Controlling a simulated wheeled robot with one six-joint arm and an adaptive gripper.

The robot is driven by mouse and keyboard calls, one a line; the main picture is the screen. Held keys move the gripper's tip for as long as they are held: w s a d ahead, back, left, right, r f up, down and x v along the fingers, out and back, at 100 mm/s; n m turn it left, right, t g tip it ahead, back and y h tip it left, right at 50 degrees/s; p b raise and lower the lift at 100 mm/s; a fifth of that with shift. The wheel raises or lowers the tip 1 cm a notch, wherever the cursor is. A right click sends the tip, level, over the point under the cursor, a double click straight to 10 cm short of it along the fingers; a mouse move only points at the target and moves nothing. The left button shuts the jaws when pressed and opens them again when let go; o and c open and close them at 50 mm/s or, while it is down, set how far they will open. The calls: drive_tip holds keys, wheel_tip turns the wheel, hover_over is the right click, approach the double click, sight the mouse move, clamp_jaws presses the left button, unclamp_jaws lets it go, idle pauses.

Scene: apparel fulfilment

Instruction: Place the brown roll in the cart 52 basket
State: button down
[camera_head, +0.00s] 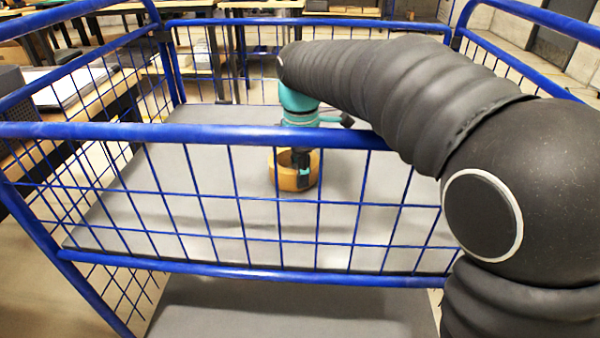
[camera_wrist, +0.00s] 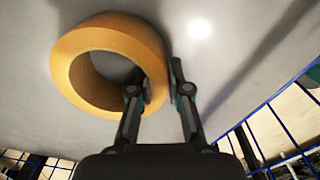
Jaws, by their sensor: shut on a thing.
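The brown roll (camera_head: 288,182) is a wide ring inside the blue wire cart (camera_head: 215,133), over its grey floor (camera_head: 380,190). I cannot tell for sure whether the roll rests on the floor or is just above it. In the wrist view the roll (camera_wrist: 108,32) shows its open hole. My gripper (camera_wrist: 160,82) is shut on the roll's wall, one finger inside the hole and the other outside. In the head view my gripper (camera_head: 302,162) points down at the roll, partly hidden by the cart's wires. No cart number is readable.
The cart's blue top rail (camera_head: 180,131) and wire side stand between the head camera and the roll, and my arm reaches over them. A lower grey shelf (camera_head: 280,310) is empty. Worktables (camera_head: 70,88) stand to the left and behind. The cart floor around the roll is clear.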

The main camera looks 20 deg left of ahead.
drive_tip(key=c, duration=1.1)
unclamp_jaws()
drive_tip(key=shift+f, duration=0.1)
wheel_tip(320, 180, up, 12)
drive_tip(key=shift+r+p, duration=0.1)
drive_tip(key=shift+p, duration=1.05)
